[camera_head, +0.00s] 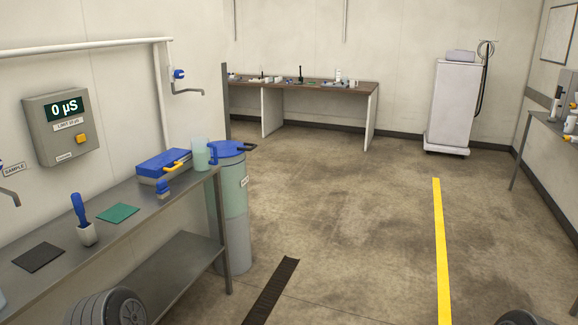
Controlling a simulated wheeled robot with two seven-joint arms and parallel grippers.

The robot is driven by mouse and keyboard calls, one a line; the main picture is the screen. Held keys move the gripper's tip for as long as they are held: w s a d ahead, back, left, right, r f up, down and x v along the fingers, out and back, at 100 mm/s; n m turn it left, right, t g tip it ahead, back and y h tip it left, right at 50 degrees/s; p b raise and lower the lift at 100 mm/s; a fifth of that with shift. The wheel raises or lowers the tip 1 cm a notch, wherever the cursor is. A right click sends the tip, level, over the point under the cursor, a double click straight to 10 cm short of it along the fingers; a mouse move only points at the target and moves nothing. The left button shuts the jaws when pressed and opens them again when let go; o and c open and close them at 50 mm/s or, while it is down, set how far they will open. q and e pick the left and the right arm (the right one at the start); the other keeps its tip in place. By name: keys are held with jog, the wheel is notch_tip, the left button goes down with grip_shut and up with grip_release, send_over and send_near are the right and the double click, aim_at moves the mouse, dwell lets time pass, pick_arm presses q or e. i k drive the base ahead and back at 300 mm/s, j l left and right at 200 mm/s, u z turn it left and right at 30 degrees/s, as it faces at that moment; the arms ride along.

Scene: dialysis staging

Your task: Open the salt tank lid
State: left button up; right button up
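The salt tank (235,205) is a tall, pale grey-green cylinder standing on the floor past the far end of the steel bench at the left. Its blue lid (226,150) lies flat on top and looks closed. A dark handle (247,146) sticks out on the lid's right side. A small label (244,182) on the tank is too small to read. The bench's end and leg hide part of the tank's left side. Neither of my grippers is in view; only dark rounded parts, likely of my arms, show at the bottom edge.
A dark floor strip (272,290) lies in front. The floor right of the tank is clear.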

aim_at(226, 148)
jog(key=i+j, duration=0.1)
jog(key=i, duration=0.7)
jog(key=i+j, duration=0.15)
jog(key=i, duration=0.65)
jog(key=i+j, duration=0.1)
jog(key=i, duration=0.7)
jog(key=i+j+z, duration=0.15)
jog(key=i+z, duration=0.15)
jog(key=i, duration=0.15)
jog(key=i+j+z, duration=0.3)
jog(key=i, duration=0.15)
